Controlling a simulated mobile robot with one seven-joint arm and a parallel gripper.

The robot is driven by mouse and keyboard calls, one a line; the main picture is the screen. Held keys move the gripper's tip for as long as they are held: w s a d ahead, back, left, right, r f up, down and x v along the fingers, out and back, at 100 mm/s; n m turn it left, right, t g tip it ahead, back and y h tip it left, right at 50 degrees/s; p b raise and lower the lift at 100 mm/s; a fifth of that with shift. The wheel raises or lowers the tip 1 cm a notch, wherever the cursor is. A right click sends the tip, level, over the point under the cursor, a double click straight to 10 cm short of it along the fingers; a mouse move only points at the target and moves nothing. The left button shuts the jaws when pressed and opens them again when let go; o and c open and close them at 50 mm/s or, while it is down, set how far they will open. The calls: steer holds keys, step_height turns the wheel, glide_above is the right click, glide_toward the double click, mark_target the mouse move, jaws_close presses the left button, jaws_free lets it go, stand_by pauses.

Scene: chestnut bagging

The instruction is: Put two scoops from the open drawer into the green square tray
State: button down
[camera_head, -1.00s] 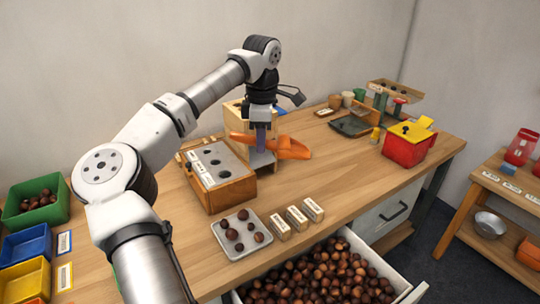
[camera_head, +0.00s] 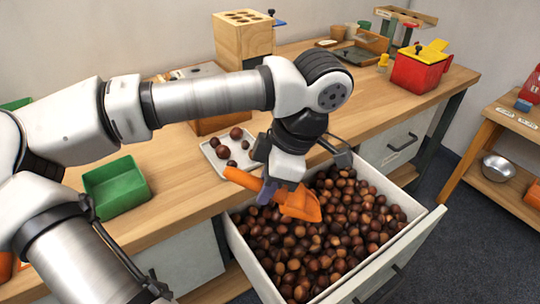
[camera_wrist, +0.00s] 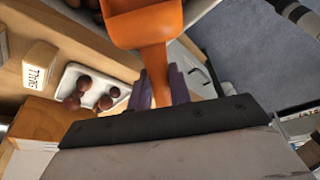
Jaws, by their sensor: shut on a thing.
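My gripper (camera_head: 268,192) is shut on the handle of an orange scoop (camera_head: 302,204). It holds the scoop over the left back part of the open drawer (camera_head: 243,252), which is filled with brown chestnuts. No chestnuts show in the scoop, but its inside is not clear. The wrist view shows the scoop (camera_wrist: 145,25) reaching up from between the purple fingers of my gripper (camera_wrist: 160,88). The green square tray (camera_head: 115,187) stands on the table to the left of the drawer and looks empty.
A white tray (camera_head: 212,157) with several chestnuts lies behind the scoop, partly hidden by my arm. A wooden block with holes (camera_head: 243,40) stands at the back. A red box with a yellow lid (camera_head: 418,72) is at the right. The floor right of the drawer is clear.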

mark_target(309, 214)
steer(key=shift+s+a+f, duration=0.1)
steer(key=shift+s+f, duration=0.2)
steer(key=shift+s, duration=0.05)
steer(key=shift+f+b, duration=0.5)
steer(key=d+f+h+b, duration=0.3)
steer(key=d+f+b, duration=0.8)
steer(key=f, duration=0.1)
steer(key=shift+s+a+r+h+p, duration=0.1)
steer(key=shift+a+r+h+p, duration=0.4)
steer(key=shift+r, duration=0.45)
steer(key=shift+s+a+r+h+p, duration=0.1)
steer(key=shift+a+r+h+p, duration=0.3)
steer(key=shift+r+h, duration=0.45)
steer(key=shift+s+a+r+h+p, duration=0.1)
steer(key=shift+a+r+h+p, duration=0.3)
steer(key=shift+r, duration=0.7)
steer(key=shift+a+r, duration=0.1)
steer(key=shift+r, duration=0.1)
